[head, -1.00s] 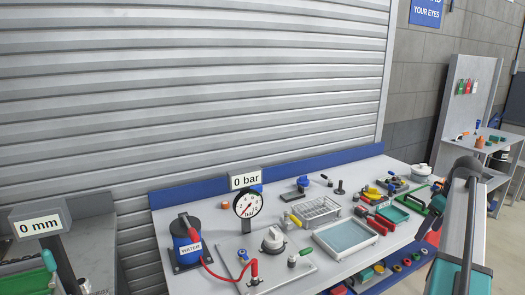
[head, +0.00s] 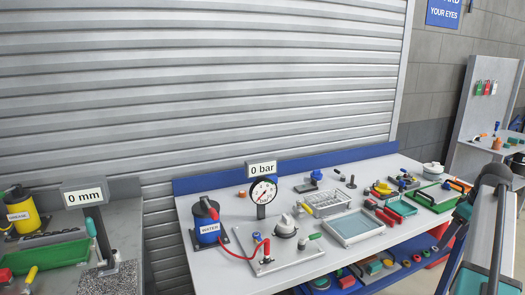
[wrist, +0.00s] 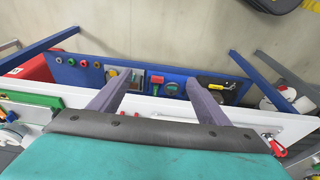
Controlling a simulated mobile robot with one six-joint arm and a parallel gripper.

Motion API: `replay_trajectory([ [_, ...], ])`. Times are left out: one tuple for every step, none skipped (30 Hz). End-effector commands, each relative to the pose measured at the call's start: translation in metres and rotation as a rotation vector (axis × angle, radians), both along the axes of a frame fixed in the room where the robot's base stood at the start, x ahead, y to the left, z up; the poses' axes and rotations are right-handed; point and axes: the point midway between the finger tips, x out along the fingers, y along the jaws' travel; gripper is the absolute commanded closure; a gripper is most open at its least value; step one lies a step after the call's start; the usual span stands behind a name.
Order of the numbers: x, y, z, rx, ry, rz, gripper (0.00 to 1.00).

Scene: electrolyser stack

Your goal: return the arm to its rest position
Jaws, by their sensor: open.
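My gripper (wrist: 158,78) shows in the wrist view with its two grey fingers spread apart. Nothing is between them. They point over the white bench edge (wrist: 52,101) toward the blue lower shelf (wrist: 133,70) and the floor; I cannot tell the exact gap to the bench. The gripper itself cannot be made out there.
The bench (head: 310,262) carries a blue water canister (head: 206,225), a gauge (head: 263,191) reading 0 bar, a wire basket (head: 327,202) and a shallow tray (head: 351,228). At left stands a 0 mm display (head: 85,194). Bare floor (wrist: 185,30) shows beyond the shelf.

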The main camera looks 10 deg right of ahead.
Motion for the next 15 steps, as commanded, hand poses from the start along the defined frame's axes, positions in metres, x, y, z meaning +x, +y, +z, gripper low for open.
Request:
replay_trajectory([
  [0.0,0.001,0.0,0.0,0.0,0.001,0.3],
  [0.002,0.004,-0.004,0.003,0.003,0.001,0.3],
  [0.004,0.007,-0.009,0.006,0.006,0.0,0.3],
  [0.005,0.009,-0.011,0.007,0.008,-0.001,0.3],
  [0.006,0.011,-0.014,0.009,0.01,-0.001,0.3],
  [0.007,0.013,-0.018,0.012,0.013,-0.003,0.3],
  [0.008,0.015,-0.02,0.014,0.014,-0.003,0.3],
  [0.009,0.017,-0.023,0.014,0.017,-0.004,0.3],
  [0.01,0.02,-0.028,0.018,0.021,-0.005,0.3],
  [0.012,0.023,-0.032,0.021,0.024,-0.007,0.3],
  [0.013,0.025,-0.035,0.023,0.026,-0.009,0.3],
  [0.014,0.028,-0.04,0.026,0.03,-0.011,0.3],
  [0.015,0.03,-0.044,0.028,0.033,-0.012,0.3],
  [0.017,0.033,-0.048,0.03,0.036,-0.014,0.3],
  [0.018,0.038,-0.055,0.034,0.041,-0.016,0.3],
])
